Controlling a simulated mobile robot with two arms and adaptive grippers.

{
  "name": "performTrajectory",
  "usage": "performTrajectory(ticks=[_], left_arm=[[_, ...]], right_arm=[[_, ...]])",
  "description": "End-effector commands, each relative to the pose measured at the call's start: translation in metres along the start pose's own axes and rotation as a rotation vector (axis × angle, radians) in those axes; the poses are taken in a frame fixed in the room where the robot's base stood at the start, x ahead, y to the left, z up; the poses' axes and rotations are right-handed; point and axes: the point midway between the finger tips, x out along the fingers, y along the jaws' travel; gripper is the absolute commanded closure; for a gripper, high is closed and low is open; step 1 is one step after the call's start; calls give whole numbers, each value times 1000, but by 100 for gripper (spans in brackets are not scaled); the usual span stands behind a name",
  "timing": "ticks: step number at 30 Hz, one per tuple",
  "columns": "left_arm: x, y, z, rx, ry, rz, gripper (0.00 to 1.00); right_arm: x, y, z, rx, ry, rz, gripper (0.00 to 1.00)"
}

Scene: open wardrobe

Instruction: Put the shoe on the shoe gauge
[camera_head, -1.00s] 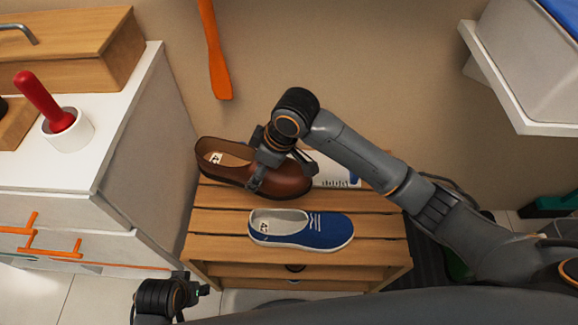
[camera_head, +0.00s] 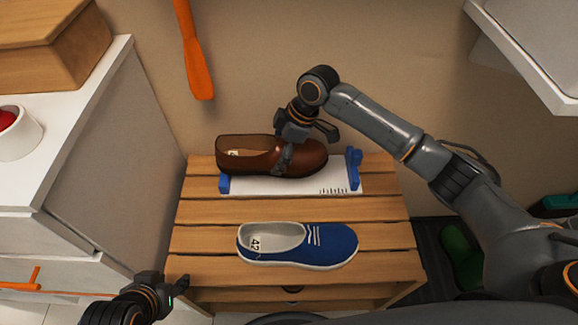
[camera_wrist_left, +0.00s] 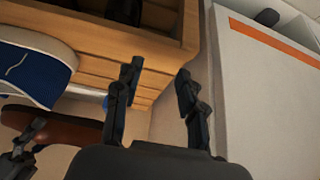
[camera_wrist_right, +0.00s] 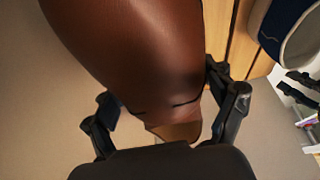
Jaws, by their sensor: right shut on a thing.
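The brown leather shoe (camera_head: 252,153) is over the shoe gauge (camera_head: 300,184), a white board with scale marks and blue end stops, at the back of the slatted bench. I cannot tell whether the shoe touches the board. My right gripper (camera_head: 283,153) is shut on the shoe's middle; the shoe also fills the right wrist view (camera_wrist_right: 135,50). A blue canvas shoe (camera_head: 298,245), with 42 on its insole, lies on the front slats. My left gripper (camera_head: 180,290) is open and empty by the bench's front left corner; its fingers show apart in the left wrist view (camera_wrist_left: 160,90).
The slatted wooden bench (camera_head: 205,210) has bare slats around the blue shoe. A white cabinet (camera_head: 120,160) stands at the left. An orange shoehorn (camera_head: 195,60) hangs on the wall. A white shelf unit (camera_head: 530,50) is at upper right, and green footwear (camera_head: 460,250) lies at right.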

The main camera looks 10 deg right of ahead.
Motion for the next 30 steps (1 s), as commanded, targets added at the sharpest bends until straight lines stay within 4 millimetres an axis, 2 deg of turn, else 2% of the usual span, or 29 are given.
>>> performTrajectory(ticks=[3, 6, 14, 24, 30], left_arm=[[6, 4, -28, 4, 136, 8, 60], [6, 6, -47, 6, 223, 12, 60], [4, 9, -70, 8, 335, 18, 60], [-15, 18, -130, 11, 654, 38, 60], [-21, 19, -139, 11, 702, 41, 60]], right_arm=[[12, 7, 17, 4, 0, 0, 67], [17, 11, 25, 2, 1, 1, 67], [24, 16, 37, 2, 0, 1, 67], [50, 16, 49, 0, 0, 2, 67], [52, 16, 50, 0, 1, 2, 67]])
